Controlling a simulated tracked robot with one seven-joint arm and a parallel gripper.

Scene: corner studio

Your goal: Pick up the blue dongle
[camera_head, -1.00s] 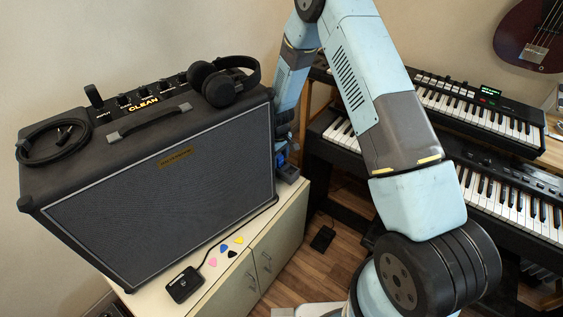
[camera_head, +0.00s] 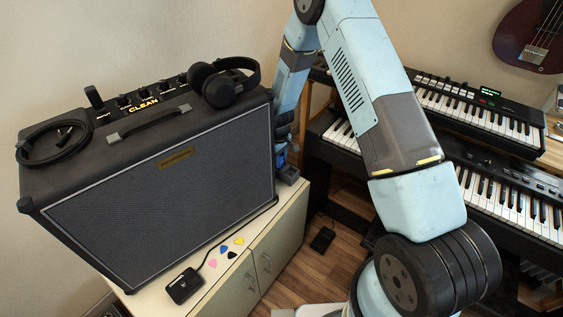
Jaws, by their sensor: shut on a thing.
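My arm reaches down behind the right end of the black amplifier (camera_head: 165,190). My gripper (camera_head: 284,163) is low beside the amplifier's right side, just above the right end of the cream cabinet top. It is small and partly hidden by the amplifier and my own wrist. A small blue patch (camera_head: 281,159) shows at the gripper; it appears to be the blue dongle, held between the jaws. Its shape and any gap below it are too small to make out. A dark grey block (camera_head: 289,175) sits right under the gripper on the cabinet.
Headphones (camera_head: 226,82) and a coiled cable (camera_head: 54,141) lie on the amplifier. Keyboards (camera_head: 480,105) stand at the right, close to my arm.

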